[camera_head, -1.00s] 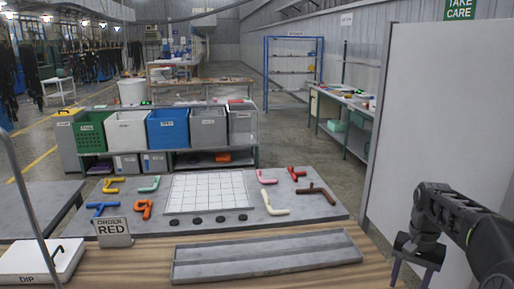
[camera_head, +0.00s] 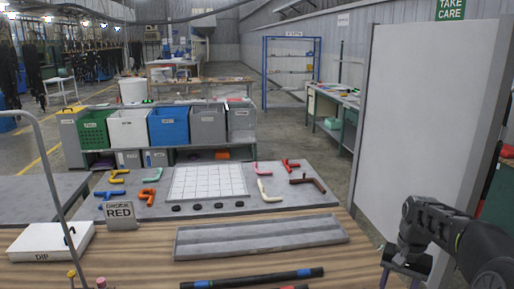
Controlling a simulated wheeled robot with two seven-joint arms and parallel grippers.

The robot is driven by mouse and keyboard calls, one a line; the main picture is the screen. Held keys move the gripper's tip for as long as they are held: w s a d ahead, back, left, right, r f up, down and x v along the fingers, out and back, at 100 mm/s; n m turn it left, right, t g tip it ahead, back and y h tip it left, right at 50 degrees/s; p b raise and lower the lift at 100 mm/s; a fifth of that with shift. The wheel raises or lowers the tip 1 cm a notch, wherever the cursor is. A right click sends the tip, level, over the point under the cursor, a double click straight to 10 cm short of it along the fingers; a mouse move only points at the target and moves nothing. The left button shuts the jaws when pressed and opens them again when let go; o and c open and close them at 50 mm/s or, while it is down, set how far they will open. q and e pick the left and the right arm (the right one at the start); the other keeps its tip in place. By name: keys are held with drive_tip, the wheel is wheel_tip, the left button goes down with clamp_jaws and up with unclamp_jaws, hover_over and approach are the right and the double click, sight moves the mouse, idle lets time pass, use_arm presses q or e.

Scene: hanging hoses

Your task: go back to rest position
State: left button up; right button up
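My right gripper (camera_head: 404,276) hangs at the lower right on its black arm, in front of the white panel. Its two fingers point down and stand apart, with nothing seen between them; the tips are near or past the bottom edge. My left gripper is not in view. A black hose (camera_head: 250,279) with blue bands lies at the front of the wooden table (camera_head: 150,270), left of my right gripper and apart from it. A red piece is partly cut off below it.
A long grey tray (camera_head: 262,237) lies on the table. Behind it, a grey board (camera_head: 330,205) holds coloured pipe pieces and a white grid (camera_head: 207,183). A sign reading RED (camera_head: 120,215), a white DIP box (camera_head: 50,241) and a curved grey pole (camera_head: 50,165) stand left. A white panel (camera_head: 415,120) rises right.

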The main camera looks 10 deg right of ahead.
drive_tip(key=s+a+f+n+y, duration=0.1)
drive_tip(key=s+a+f+n, duration=0.1)
drive_tip(key=a+f, duration=0.9)
drive_tip(key=s+a+f+n+y, duration=0.1)
drive_tip(key=s+a+f, duration=0.1)
drive_tip(key=a+f, duration=0.9)
drive_tip(key=s+a+f+n+y, duration=0.1)
drive_tip(key=s+a+f, duration=0.55)
drive_tip(key=s, duration=0.35)
drive_tip(key=s+a+f+n+y, duration=0.1)
drive_tip(key=s+a+f, duration=0.55)
drive_tip(key=s, duration=0.45)
drive_tip(key=w+a+f+n+b, duration=0.1)
drive_tip(key=w+a+f+b, duration=0.2)
drive_tip(key=f+b, duration=0.4)
drive_tip(key=b, duration=0.3)
drive_tip(key=shift+w+a+n+t, duration=0.2)
drive_tip(key=shift+n+t, duration=0.1)
drive_tip(key=shift+n, duration=0.1)
